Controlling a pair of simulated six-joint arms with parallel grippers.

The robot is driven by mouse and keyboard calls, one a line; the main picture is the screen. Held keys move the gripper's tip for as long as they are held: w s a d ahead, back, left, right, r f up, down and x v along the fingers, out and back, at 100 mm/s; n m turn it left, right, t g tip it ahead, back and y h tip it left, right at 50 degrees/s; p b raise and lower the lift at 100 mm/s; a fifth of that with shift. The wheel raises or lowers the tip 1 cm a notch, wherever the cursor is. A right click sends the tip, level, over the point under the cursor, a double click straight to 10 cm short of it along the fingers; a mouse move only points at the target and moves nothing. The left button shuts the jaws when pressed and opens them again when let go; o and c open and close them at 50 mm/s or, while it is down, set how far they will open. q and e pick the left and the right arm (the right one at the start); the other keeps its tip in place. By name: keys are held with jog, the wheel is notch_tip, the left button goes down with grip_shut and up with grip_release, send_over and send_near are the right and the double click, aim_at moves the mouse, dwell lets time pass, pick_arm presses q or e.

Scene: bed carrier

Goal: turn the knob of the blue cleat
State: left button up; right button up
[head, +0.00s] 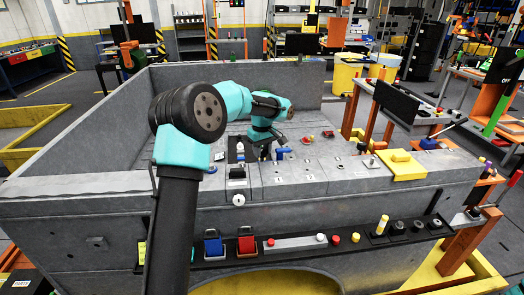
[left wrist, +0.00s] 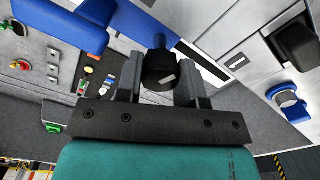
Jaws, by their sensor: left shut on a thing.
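My left gripper (left wrist: 158,85) is shut on a black knob (left wrist: 158,70), with one finger on each side of it. A blue stem behind the knob joins it to the blue cleat (left wrist: 60,25), whose blue parts fill the upper left of the left wrist view. In the head view, my left arm comes from the lower left and bends over the grey bed carrier. The left gripper (head: 266,149) is small there, beside the blue cleat (head: 283,153), and the knob is hidden. My right gripper is not in view.
On the grey carrier (head: 100,203), red pieces (head: 308,138) sit right of the gripper and a yellow block (head: 401,165) sits farther right. The left wrist view shows another blue round part (left wrist: 287,98).

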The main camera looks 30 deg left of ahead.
pick_arm(q)
jog(key=m, duration=1.3)
jog(key=shift+m, duration=0.3)
jog(key=m, duration=0.4)
jog(key=shift+m, duration=0.4)
jog(key=o, duration=0.9)
